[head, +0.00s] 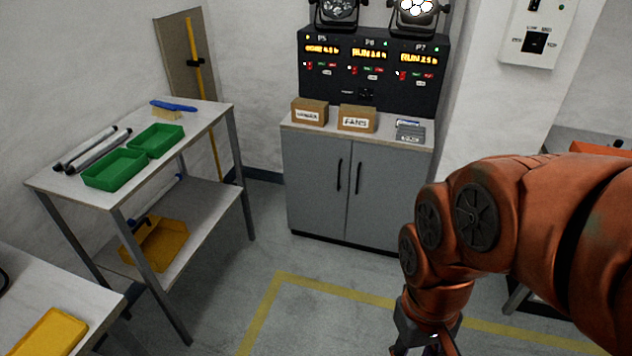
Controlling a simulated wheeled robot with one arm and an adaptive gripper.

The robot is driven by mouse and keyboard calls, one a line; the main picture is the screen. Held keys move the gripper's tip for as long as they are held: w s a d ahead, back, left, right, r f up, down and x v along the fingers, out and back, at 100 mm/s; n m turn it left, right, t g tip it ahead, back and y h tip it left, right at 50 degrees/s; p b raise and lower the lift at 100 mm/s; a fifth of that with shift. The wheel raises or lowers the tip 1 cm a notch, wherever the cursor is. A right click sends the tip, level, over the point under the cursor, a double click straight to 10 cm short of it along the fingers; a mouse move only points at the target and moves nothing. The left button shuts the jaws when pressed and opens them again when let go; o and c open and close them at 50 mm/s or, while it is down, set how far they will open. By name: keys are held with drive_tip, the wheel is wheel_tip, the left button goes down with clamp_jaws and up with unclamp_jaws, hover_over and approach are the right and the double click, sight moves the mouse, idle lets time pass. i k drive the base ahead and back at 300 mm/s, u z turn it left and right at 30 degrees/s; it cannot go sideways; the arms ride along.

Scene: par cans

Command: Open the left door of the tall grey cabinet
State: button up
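A grey two-door cabinet (312,215) stands against the back wall in the head view. It looks about waist high rather than tall, and no other grey cabinet shows. Its left door (315,185) and right door (385,190) are both shut. Each has a black vertical handle near the middle seam; the left handle (338,175) is in clear view. My gripper (428,340) is at the bottom edge, in front of the cabinet and to the right, apart from it. Its fingertips are cut off by the frame, so its opening is hidden.
Two labelled cardboard boxes (357,118) and a black control panel (372,75) stand on the cabinet. A shelf table (205,118) with green trays (115,168) is at the left. The floor (265,255) before the cabinet is clear, with yellow tape (262,315).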

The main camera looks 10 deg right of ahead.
sight(317, 167)
drive_tip(key=u, duration=0.05)
drive_tip(key=i, duration=1.1)
drive_tip(key=u, duration=0.45)
